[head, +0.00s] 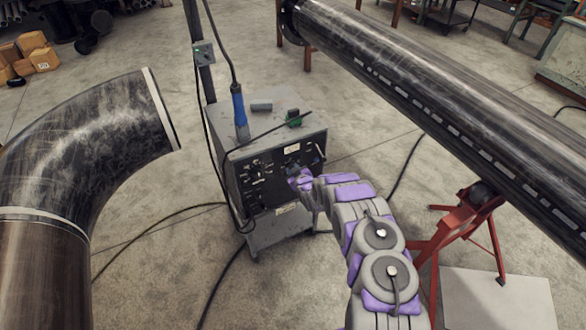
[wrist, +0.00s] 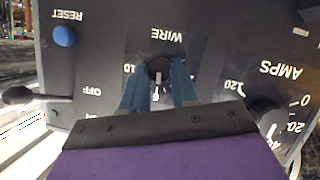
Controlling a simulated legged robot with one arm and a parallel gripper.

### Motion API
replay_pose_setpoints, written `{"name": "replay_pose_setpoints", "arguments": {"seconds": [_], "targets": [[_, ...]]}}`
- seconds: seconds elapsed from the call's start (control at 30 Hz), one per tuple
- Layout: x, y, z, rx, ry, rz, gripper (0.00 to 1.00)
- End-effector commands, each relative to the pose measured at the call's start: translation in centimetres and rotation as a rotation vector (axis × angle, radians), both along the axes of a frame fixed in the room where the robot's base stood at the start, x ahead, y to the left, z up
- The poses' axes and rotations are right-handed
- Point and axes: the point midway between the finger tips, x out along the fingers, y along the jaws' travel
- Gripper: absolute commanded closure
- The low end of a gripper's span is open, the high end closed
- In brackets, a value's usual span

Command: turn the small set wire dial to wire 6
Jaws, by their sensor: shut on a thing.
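The small wire dial (wrist: 159,66) is a dark round knob on the black panel, under the upside-down word WIRE in the wrist view. My gripper (wrist: 159,82) has its two blue-grey fingers on either side of the dial and is shut on it. In the head view my gripper (head: 299,178) is at the right part of the front panel of the welding machine (head: 262,222).
A blue reset button (wrist: 64,36), a lever switch (wrist: 30,96) and a larger amps knob (wrist: 267,117) are near the dial. A large pipe elbow (head: 90,150) stands left; a long pipe (head: 450,110) rests on a red stand (head: 465,220) at right. Cables cross the floor.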

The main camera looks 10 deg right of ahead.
Motion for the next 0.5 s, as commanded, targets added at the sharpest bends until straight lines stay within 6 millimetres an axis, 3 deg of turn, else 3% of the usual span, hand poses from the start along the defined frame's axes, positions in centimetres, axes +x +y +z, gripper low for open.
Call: {"name": "replay_pose_setpoints", "arguments": {"seconds": [0.5], "targets": [[-0.11, 0.01, -0.29, 0.077, 0.032, 0.001, 1.0]]}}
